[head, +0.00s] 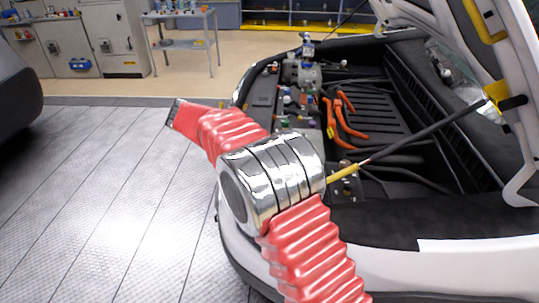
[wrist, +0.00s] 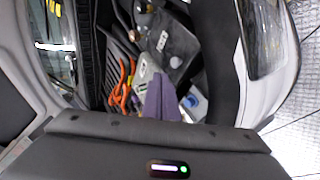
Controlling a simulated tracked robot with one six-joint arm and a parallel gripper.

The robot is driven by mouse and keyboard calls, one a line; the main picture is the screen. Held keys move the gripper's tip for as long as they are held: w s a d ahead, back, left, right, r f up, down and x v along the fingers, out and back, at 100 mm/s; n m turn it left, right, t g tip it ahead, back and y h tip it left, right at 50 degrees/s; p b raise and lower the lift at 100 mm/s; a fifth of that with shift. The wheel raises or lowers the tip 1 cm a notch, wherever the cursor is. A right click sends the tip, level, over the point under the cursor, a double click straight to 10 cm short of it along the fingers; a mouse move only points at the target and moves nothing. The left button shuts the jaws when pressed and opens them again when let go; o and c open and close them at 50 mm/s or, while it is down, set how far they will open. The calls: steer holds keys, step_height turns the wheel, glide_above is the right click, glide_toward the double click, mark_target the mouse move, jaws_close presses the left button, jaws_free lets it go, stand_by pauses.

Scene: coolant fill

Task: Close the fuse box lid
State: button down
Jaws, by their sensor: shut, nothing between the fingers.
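I cannot pick out the fuse box or its lid with certainty in either view. In the wrist view, my gripper (wrist: 160,84) shows as a purple wedge rising from its dark grey body. It is shut and empty, over the engine bay. A light grey box-like part (wrist: 148,67) lies just beyond the fingertips and is partly hidden by them; I cannot tell whether it is the fuse box. In the head view, my red-sleeved arm with a chrome joint covers part of the bay, and I cannot make out the gripper there.
The car's engine bay (head: 375,110) is open under a raised hood (head: 512,85). Orange cables (head: 344,118) run through it and also show in the wrist view (wrist: 121,88). A blue-capped part (wrist: 195,101) sits right of my fingers. Clear floor (head: 105,180) lies left of the car.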

steer(key=shift+v, duration=1.85)
steer(key=shift+a+f, duration=0.1)
steer(key=shift+f, duration=0.05)
steer(key=s+f+n+y, duration=0.1)
steer(key=s+f, duration=0.1)
steer(key=s+d+f+n+g+y, duration=0.1)
steer(key=s+f, duration=0.1)
steer(key=s+f+n+y, duration=0.1)
steer(key=s+f, duration=0.2)
steer(key=shift+d+g, duration=0.35)
steer(key=shift+g, duration=0.05)
steer(key=s+d+r+m+t+y, duration=0.1)
steer(key=s+d+r+m+y, duration=0.2)
steer(key=s+d, duration=1)
steer(key=s+d+r+m+t+y, duration=0.1)
steer(key=s+d+r+m, duration=0.3)
steer(key=s+d+r, duration=0.4)
steer(key=shift+s+d+r+t+y, duration=0.4)
steer(key=shift+s+d+y, duration=0.5)
steer(key=shift+s+d, duration=2.05)
